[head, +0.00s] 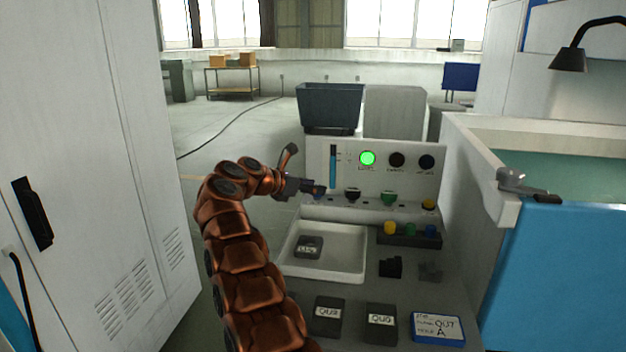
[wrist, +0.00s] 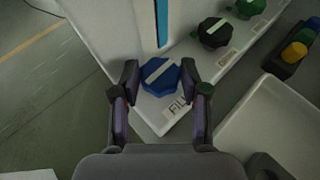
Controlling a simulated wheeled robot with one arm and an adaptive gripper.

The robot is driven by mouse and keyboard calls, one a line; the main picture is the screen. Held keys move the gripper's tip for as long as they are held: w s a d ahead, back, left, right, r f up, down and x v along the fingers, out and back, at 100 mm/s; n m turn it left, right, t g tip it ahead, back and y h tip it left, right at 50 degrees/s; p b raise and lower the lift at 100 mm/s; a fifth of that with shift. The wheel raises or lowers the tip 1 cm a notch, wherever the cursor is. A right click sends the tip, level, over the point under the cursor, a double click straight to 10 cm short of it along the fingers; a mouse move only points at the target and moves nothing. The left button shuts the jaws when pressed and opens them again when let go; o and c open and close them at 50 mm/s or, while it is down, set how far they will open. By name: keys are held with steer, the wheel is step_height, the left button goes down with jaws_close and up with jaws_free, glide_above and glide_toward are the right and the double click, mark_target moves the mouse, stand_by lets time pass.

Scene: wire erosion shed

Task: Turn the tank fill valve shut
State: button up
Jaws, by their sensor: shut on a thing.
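The tank fill valve is a blue faceted knob (wrist: 160,76) with a pale bar across its top, beside a label reading "FILL" in the wrist view. My gripper (wrist: 160,82) has one finger on each side of the knob and is shut on it. The pale bar lies diagonally, rising to the right. In the head view my gripper (head: 318,190) is at the left end of the panel's ledge and mostly hides the blue knob. A blue level strip (head: 333,167) stands on the panel just behind.
Black (head: 352,195), green (head: 388,198) and yellow (head: 428,204) knobs line the ledge to the right. A green lamp (head: 367,158) glows above. A white tray (head: 362,258) lies in front. A white cabinet (head: 90,150) stands left; a blue-fronted tank (head: 560,270) stands right.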

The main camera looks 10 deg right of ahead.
steer(key=shift+r+m+p, duration=0.3)
steer(key=shift+r+p, duration=0.1)
steer(key=shift+p, duration=0.1)
steer(key=shift+f+g+p, duration=0.2)
steer(key=shift+g+p, duration=0.1)
steer(key=shift+p, duration=0.05)
steer(key=shift+a+f, duration=0.1)
steer(key=shift+f, duration=0.35)
steer(key=shift+f, duration=0.15)
steer(key=o, duration=1.1)
steer(key=shift+o, duration=0.2)
steer(key=v, duration=0.7)
steer(key=shift+a+r, duration=0.2)
steer(key=shift+a, duration=0.05)
